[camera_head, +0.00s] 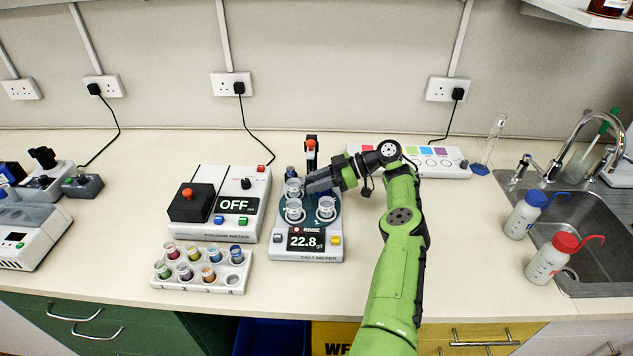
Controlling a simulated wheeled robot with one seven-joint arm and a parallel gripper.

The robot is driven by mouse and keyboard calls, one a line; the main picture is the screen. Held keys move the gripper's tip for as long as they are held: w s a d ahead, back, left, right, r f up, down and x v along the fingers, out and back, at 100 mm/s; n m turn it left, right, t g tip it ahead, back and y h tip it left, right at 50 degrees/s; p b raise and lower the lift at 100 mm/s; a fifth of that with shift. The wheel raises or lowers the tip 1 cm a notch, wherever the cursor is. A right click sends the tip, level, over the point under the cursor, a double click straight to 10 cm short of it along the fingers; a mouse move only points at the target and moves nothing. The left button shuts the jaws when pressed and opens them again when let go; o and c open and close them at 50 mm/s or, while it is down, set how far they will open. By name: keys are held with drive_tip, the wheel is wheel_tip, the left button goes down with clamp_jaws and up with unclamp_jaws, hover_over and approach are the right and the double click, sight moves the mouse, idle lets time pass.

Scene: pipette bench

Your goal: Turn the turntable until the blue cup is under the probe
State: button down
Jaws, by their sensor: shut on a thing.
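The dark teal turntable (335,216) is on top of the white salt meter (280,252), whose screen reads "RINSE" and 22.8. Clear cups stand on it: one at front left (294,209), one at front right (326,206), one at left (293,187). A small dark blue item (291,172) shows behind the left cup; I cannot tell if it is the blue cup. The probe post (311,152), black with an orange top, rises at the back. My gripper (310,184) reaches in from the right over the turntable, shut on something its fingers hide. The probe's tip is hidden.
A stirring meter (224,227) reading OFF stands at left, with a white rack (203,279) of coloured vials before it. A white panel with coloured squares (448,160) lies behind my arm. Blue-capped (521,218) and red-capped bottles (547,262) stand by the sink (590,240).

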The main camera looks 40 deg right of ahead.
drive_tip(key=c, duration=0.8)
unclamp_jaws()
drive_tip(key=shift+c, duration=0.2)
wheel_tip(320, 180, up, 10)
drive_tip(key=p, duration=0.1)
